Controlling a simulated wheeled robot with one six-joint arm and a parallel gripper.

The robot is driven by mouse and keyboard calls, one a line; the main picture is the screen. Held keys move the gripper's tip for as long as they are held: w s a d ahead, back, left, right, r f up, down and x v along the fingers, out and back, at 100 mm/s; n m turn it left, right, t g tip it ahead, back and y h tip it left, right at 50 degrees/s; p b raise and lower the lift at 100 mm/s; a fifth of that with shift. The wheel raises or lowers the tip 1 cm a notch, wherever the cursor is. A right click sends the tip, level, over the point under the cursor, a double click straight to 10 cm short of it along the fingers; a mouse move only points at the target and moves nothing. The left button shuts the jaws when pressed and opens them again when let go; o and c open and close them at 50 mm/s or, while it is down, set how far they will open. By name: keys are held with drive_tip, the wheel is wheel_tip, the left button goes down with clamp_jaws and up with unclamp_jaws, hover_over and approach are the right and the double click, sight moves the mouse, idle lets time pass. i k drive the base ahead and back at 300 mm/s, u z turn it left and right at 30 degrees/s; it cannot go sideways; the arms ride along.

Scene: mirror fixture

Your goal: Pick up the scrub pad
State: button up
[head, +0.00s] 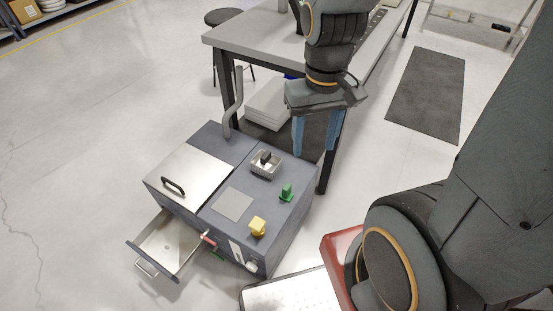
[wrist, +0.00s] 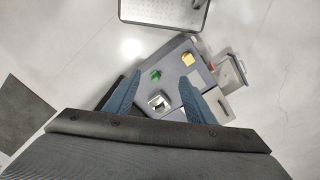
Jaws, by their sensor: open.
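My gripper (head: 314,151) is open and empty, its two blue fingers pointing down above the right rear side of the grey cabinet (head: 285,226). On the cabinet top stand a small green piece (head: 286,192) and a yellow block (head: 257,227). A dark piece (head: 265,157) sits in a small metal basin (head: 266,170). I cannot tell for sure which of these is the scrub pad. In the wrist view, the green piece (wrist: 155,75) shows between the fingertips (wrist: 158,79), well below them. The yellow block (wrist: 188,59) is to its right.
A steel lid (head: 190,175) with a black handle covers the cabinet's left part. A drawer (head: 165,245) stands pulled out at the front left. A grey pipe (head: 234,105) rises at the back. A workbench (head: 250,30) stands behind. A grey flat square (head: 233,204) lies on top.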

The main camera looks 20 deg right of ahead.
sight(286, 195)
drive_tip(key=k, duration=1)
drive_tip(key=u, duration=0.8)
drive_tip(key=i, duration=0.8)
drive_tip(key=z, duration=1.1)
